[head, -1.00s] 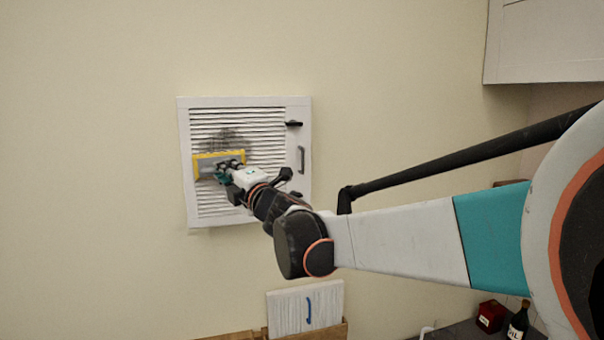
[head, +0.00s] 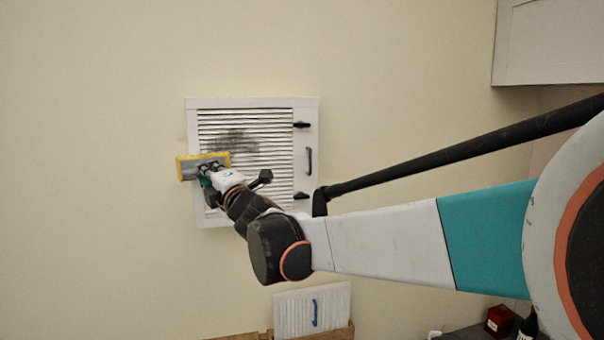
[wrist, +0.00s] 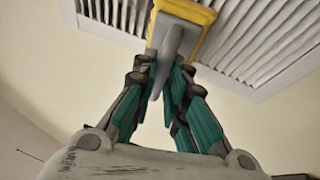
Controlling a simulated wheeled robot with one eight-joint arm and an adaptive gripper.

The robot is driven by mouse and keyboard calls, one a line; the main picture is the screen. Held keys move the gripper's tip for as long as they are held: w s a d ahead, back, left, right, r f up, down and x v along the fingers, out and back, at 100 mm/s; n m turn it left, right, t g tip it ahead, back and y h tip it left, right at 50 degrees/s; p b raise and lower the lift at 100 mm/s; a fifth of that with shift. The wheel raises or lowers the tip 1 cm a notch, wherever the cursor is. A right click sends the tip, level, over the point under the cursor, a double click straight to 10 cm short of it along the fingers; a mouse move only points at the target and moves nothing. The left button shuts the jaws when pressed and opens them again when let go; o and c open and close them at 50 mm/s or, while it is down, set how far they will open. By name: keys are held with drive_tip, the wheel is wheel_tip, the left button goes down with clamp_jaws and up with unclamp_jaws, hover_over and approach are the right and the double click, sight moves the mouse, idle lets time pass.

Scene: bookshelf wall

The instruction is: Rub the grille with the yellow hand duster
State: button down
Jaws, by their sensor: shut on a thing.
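The grille (head: 265,165) is a white louvred panel in a frame on the wall, with a dark smudge (head: 234,141) on its upper slats. It also shows at the top of the wrist view (wrist: 255,45). The yellow hand duster (head: 188,167) has a grey back and a grey handle (wrist: 168,55). In the head view it overlaps the grille's left frame edge, below and left of the smudge, and sticks out over the wall. My gripper (head: 207,170) is shut on the duster's handle, also in the wrist view (wrist: 163,85). Whether the duster touches the slats is unclear.
A small white panel with a blue handle (head: 315,313) stands below. A red box (head: 499,320) and dark bottle (head: 528,325) are at lower right. The wall at left is bare.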

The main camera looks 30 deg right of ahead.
drive_tip(key=shift+s+r+p, duration=0.1)
drive_tip(key=shift+r+p, duration=0.85)
drive_tip(key=shift+r, duration=0.7)
drive_tip(key=s+d, duration=0.2)
drive_tip(key=d, duration=0.5)
drive_tip(key=shift+s+d, duration=0.15)
drive_tip(key=shift+s, duration=0.1)
drive_tip(key=shift+d+f, duration=0.1)
drive_tip(key=shift+s+d, duration=1.3)
drive_tip(key=shift+d, duration=2.1)
drive_tip(key=shift+w+a+r+p, duration=0.15)
drive_tip(key=shift+w+a+r, duration=0.1)
drive_tip(key=shift+a+r, duration=0.35)
drive_tip(key=shift+w+a+r+p, duration=0.15)
drive_tip(key=shift+w+a+r, duration=0.2)
drive_tip(key=shift+a, duration=0.35)
drive_tip(key=shift+w+a+r+p, duration=0.15)
drive_tip(key=shift+w+a+r, duration=0.05)
drive_tip(key=shift+a+r, duration=0.4)
drive_tip(key=w+a, duration=0.3)
drive_tip(key=a, duration=0.7)
drive_tip(key=shift+w+a+b, duration=0.25)
drive_tip(key=shift+a+b, duration=0.05)
drive_tip(key=shift+b, duration=0.15)
